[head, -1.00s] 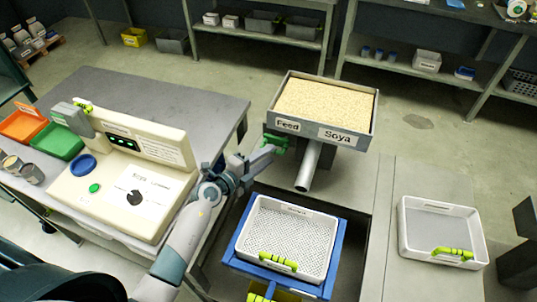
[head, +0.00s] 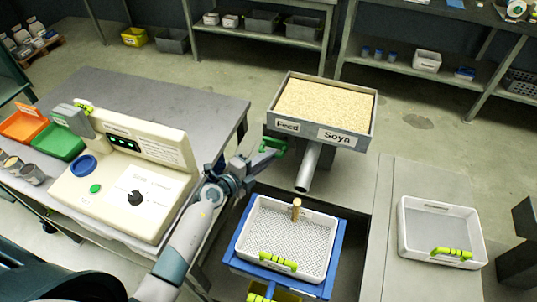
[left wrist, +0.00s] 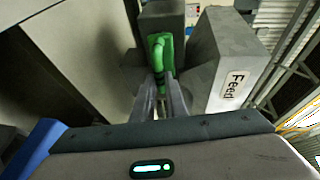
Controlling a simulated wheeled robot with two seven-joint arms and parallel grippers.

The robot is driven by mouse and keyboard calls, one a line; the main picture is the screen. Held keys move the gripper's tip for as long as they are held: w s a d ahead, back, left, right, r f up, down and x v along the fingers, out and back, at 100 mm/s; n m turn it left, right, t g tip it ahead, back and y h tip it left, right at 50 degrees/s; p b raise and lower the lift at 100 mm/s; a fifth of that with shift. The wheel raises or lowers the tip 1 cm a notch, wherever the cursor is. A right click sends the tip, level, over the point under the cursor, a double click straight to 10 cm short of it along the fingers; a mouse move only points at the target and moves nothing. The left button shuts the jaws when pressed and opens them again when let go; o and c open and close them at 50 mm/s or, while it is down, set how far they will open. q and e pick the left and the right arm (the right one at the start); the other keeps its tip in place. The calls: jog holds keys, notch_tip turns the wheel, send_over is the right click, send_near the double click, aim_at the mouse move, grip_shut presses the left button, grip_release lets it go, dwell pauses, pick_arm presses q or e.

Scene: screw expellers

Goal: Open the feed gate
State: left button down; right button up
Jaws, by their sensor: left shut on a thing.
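The feed hopper (head: 358,140) is a grey box full of pale soya grain, labelled Feed and Soya. A grey spout (head: 308,168) slopes down from under it. The green gate handle (head: 273,145) is at the hopper's lower left side. My left gripper (head: 257,160) is shut on this handle. In the left wrist view the green handle (left wrist: 160,50) stands between the fingertips (left wrist: 161,95), beside the Feed label. A short tan column (head: 297,208), which looks like soya, shows below the spout mouth, over the back of the white perforated tray (head: 262,232).
The white tray sits in a blue frame (head: 236,252). A second white tray (head: 408,235) is on the grey table at right. A cream control panel (head: 140,215) with a black knob stands at left, close to my left arm.

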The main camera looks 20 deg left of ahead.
pick_arm(q)
jog(key=s+p, duration=0.1)
jog(key=s, duration=0.2)
jog(key=shift+s, duration=0.4)
jog(key=c, duration=1.8)
grip_release()
jog(key=shift+o, duration=0.2)
jog(key=shift+a, duration=0.1)
jog(key=b+v, duration=0.2)
jog(key=v, duration=1.5)
jog(key=shift+r, duration=0.15)
